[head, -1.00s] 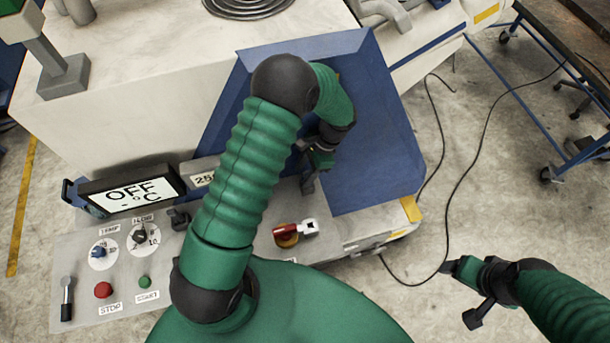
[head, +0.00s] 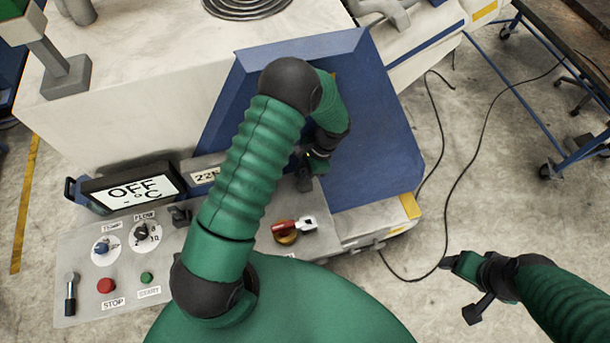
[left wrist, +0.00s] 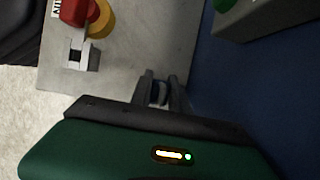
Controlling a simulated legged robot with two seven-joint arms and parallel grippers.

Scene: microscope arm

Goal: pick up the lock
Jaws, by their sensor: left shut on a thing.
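My left gripper (head: 305,178) hangs at the front left edge of the blue tray, over the grey panel. In the left wrist view its two fingers (left wrist: 160,90) are close together on a small grey-blue piece (left wrist: 158,94), which I take to be the lock. The fingers hide most of it, and the head view does not show it clearly. A red switch handle (head: 285,226) with a pale slotted end (head: 306,223) sits on a yellow base, apart from the left gripper. My right gripper (head: 460,290) is open and empty over the floor at the right.
The blue sloped tray (head: 385,160) stands behind and right of my left gripper. A black cable (head: 462,180) lies on the floor. A blue-framed cart (head: 560,150) stands at the right.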

